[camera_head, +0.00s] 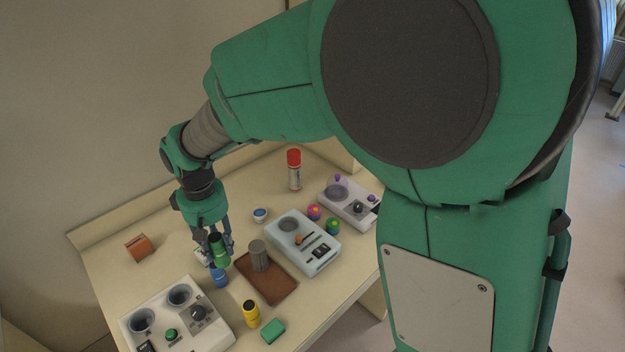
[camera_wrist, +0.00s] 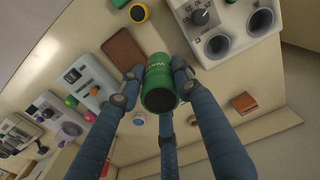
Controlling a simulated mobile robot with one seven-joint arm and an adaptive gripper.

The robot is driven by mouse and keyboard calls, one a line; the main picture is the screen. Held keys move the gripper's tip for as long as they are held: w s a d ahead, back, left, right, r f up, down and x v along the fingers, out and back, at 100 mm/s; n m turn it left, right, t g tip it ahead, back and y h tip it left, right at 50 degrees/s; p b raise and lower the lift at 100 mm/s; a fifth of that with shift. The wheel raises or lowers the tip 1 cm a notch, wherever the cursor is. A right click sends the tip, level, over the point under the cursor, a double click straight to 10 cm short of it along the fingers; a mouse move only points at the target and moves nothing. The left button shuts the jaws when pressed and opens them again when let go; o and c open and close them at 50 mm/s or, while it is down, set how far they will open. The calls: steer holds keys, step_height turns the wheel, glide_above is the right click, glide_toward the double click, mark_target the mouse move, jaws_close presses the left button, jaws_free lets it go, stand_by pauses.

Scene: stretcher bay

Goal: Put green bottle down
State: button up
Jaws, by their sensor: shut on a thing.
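The green bottle (camera_head: 217,243) is held in my gripper (camera_head: 214,250) at the left part of the table, behind the white box with two round wells. In the wrist view the green bottle (camera_wrist: 158,82) sits between the blue fingers of my gripper (camera_wrist: 157,75), with its dark round end facing the camera and pale lettering on its side. The fingers are closed against it. Its far end is hidden, so I cannot tell whether it touches the table.
A brown mat (camera_head: 280,288) with a grey cylinder (camera_head: 258,256) lies close to the right. The two-well box (camera_head: 221,327), a yellow container (camera_head: 251,314) and a green block (camera_head: 273,331) are in front.

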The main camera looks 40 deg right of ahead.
steer(key=w+d+r+m+p, duration=0.2)
steer(key=w+d+m, duration=0.3)
steer(key=w+d, duration=0.9)
steer(key=w+d+r+m+p, duration=0.3)
steer(key=w+d+m, duration=0.3)
steer(key=w+d, duration=0.75)
steer(key=d+f+m+p, duration=0.1)
steer(key=d+f+m, duration=0.25)
steer(key=d, duration=1.25)
steer(key=d+f+m+p, duration=0.2)
steer(key=d+m, duration=0.2)
steer(key=d, duration=1.2)
step_height(320, 180, down, 10)
steer(key=shift+s+a+f, duration=0.2)
steer(key=shift+s+f, duration=0.05)
steer(key=shift+s, duration=0.05)
steer(key=shift+f, duration=0.15)
step_height(320, 180, down, 6)
steer(key=shift+f, duration=0.1)
